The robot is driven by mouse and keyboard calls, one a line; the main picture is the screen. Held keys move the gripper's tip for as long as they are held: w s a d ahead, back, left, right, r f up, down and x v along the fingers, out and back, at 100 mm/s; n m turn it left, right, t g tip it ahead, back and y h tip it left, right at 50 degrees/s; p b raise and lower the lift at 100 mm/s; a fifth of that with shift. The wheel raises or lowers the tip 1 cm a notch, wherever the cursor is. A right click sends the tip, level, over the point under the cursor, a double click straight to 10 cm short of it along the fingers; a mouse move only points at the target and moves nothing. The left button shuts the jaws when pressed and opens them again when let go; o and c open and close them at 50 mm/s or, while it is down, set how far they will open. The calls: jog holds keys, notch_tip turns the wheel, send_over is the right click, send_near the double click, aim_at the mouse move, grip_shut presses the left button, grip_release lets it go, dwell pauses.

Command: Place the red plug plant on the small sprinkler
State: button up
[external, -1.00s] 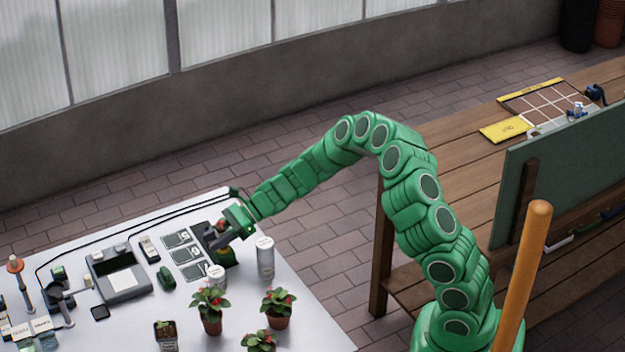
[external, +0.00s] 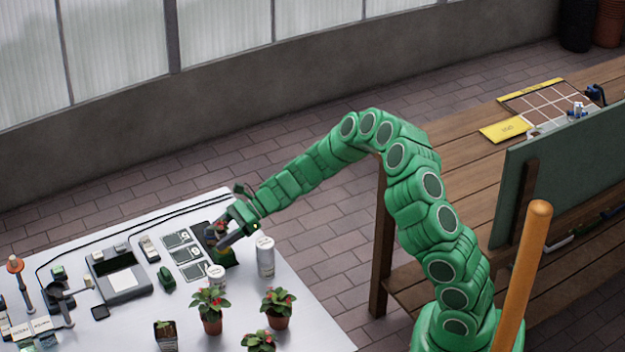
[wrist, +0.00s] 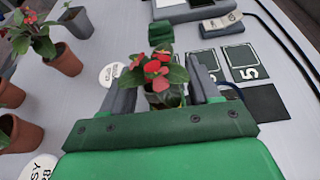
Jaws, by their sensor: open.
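A red-flowered plant (wrist: 158,74) with green leaves sits between the fingers of my gripper (wrist: 160,84) in the wrist view. The fingers are open, one on each side, with a gap beside the leaves. Its pot is mostly hidden by leaves and by my gripper's green body. In the external view the plant (external: 215,230) is small and partly covered by my gripper (external: 226,240), low over the table's far right part. I cannot tell which thing is the small sprinkler.
Potted red-flowered plants (external: 278,308) stand at the table's front. A tall white can (external: 265,256) and a shorter can (external: 216,278) stand close to my gripper. Numbered cards (external: 187,256), a green object (external: 167,278) and a grey device (external: 120,278) lie left.

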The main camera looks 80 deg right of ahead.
jog(key=v, duration=1)
